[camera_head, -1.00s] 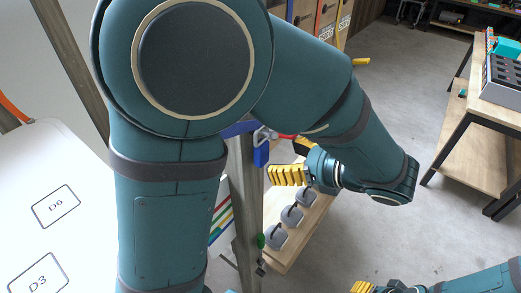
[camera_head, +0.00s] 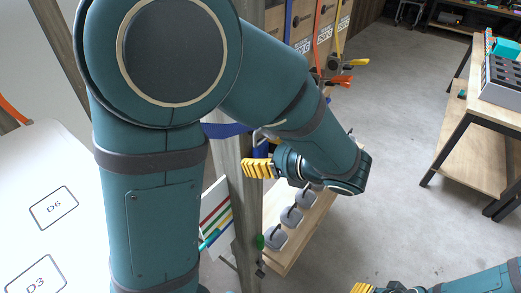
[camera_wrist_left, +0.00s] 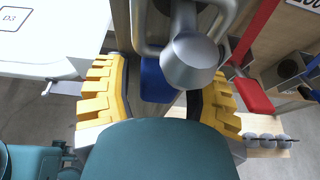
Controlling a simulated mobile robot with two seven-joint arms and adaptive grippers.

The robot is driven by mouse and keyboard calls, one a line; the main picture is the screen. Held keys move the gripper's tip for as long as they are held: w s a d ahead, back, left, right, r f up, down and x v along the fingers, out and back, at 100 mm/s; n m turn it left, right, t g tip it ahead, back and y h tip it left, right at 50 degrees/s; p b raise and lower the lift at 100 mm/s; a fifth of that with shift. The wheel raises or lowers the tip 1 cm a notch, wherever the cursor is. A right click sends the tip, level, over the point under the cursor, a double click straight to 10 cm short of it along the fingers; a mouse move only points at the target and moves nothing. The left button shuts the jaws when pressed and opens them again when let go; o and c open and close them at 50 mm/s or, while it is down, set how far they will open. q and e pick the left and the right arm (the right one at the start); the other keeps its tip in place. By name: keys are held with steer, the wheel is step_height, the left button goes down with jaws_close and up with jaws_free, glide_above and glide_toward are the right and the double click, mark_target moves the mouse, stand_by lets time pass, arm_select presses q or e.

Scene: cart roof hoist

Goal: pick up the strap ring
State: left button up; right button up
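A grey metal loop (camera_wrist_left: 143,38), which looks like the strap ring, shows at the top middle of the left wrist view. A rounded silver piece (camera_wrist_left: 190,62) hides part of it. A blue strap piece (camera_wrist_left: 155,82) hangs below the loop. My left gripper (camera_wrist_left: 162,98) is open, its yellow fingers apart on either side of the blue piece and the silver piece; I see no contact. In the head view my left gripper (camera_head: 258,168) is beside the grey post, and my arm hides most of the ring area. My right gripper (camera_head: 362,288) is at the bottom edge, its opening unclear.
A grey upright post (camera_head: 240,215) stands close to the left gripper. A wooden board with several grey blocks (camera_head: 291,215) lies below. A white panel marked D6 and D3 (camera_head: 85,180) is at left. A workbench (camera_head: 480,110) stands at right; the floor between is clear.

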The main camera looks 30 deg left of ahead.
arm_select(q)
jaws_close()
